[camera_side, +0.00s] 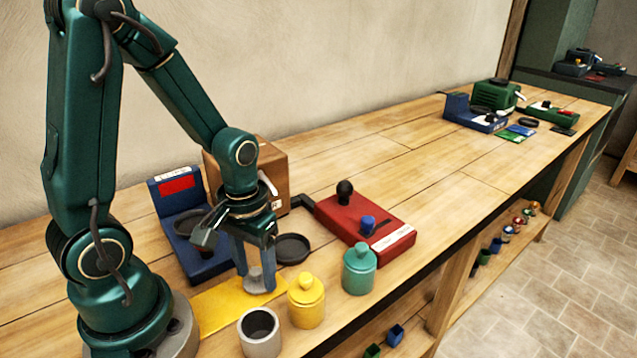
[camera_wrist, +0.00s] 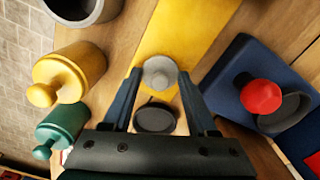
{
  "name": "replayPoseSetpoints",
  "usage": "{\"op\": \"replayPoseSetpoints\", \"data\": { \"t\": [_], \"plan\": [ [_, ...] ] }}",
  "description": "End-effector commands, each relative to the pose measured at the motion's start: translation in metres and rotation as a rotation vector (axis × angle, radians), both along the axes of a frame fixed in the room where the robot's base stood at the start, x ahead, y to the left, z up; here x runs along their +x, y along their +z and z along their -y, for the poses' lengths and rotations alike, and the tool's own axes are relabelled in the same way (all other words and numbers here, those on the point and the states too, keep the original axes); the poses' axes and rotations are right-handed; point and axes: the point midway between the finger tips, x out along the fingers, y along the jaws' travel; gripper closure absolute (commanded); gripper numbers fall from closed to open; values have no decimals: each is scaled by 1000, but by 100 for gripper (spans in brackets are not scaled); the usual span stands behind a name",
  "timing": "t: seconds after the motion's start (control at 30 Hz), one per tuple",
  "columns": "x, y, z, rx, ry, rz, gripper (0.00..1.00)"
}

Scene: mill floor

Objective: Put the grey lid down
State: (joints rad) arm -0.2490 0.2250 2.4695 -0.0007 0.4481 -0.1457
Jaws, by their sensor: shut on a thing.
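My gripper (camera_side: 257,287) is low over the yellow mat (camera_side: 212,308), its fingers shut on the small grey lid (camera_side: 254,278). In the wrist view the lid (camera_wrist: 160,72) sits between the fingertips, with the yellow mat (camera_wrist: 195,25) behind it. I cannot tell whether the lid touches the mat. The grey jar (camera_side: 260,345) stands open in front of the mat, near the bench's front edge; part of its rim shows in the wrist view (camera_wrist: 88,14).
A yellow lidded jar (camera_side: 306,308) and a teal lidded jar (camera_side: 359,275) stand close to the right. A black dish (camera_side: 293,248), a red box (camera_side: 365,228), a blue device (camera_side: 205,262) and a wooden box (camera_side: 275,172) are behind. The bench's middle right is clear.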

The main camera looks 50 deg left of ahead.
Motion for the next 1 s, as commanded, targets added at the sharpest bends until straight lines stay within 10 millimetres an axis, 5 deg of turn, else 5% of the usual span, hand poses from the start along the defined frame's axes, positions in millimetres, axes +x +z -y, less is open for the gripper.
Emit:
{"op": "replayPoseSetpoints", "data": {
  "t": [0.4, 0.43, 0.5, 1.0],
  "plan": [
    [0, -5, 0, 0, 0, -1, 95],
    [0, -5, 0, 0, 0, 0, 30],
    [0, -5, 0, 0, 0, 1, 11],
    [2, 8, -1, 2, 0, 8, 11]
  ]
}}
